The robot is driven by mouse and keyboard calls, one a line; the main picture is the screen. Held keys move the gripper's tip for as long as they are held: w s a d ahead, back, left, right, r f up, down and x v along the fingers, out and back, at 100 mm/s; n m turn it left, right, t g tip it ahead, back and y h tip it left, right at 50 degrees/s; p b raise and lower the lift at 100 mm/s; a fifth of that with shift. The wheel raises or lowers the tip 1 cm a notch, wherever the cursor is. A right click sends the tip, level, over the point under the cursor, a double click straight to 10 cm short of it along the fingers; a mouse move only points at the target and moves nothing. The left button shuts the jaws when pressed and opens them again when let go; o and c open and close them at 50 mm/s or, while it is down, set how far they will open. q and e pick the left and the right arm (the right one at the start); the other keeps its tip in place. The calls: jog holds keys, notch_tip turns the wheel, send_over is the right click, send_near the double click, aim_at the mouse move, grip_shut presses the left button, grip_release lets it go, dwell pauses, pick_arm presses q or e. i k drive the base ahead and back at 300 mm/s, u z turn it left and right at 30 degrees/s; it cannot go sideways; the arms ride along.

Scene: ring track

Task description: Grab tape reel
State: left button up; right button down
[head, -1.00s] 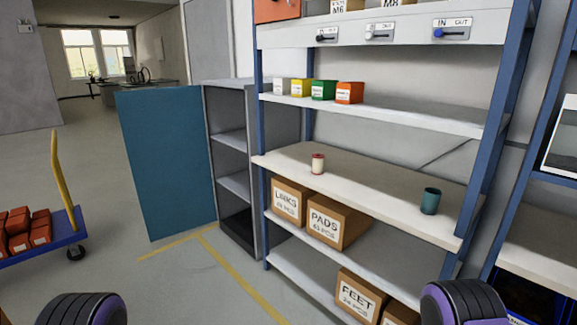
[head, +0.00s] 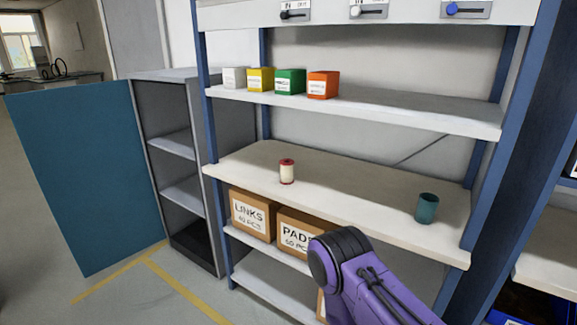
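A small upright reel (head: 287,171), cream with red ends, stands on the middle shelf (head: 360,196) of the rack, left of centre; it looks like the tape reel. A purple arm of mine with a black joint rises from the bottom edge, in front of the lower shelf boxes and below the reel. Its gripper is not visible. My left arm and gripper are out of the picture.
A teal cup (head: 427,208) stands on the same shelf to the right. Several small coloured bins (head: 290,81) sit on the shelf above. Boxes marked LINKS (head: 251,215) and PADS (head: 297,232) are below. A grey cabinet (head: 180,150) with its blue door (head: 85,175) open stands left.

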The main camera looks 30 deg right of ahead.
aim_at(286, 164)
jog(key=z, duration=0.55)
jog(key=i, duration=0.7)
jog(key=z, duration=0.7)
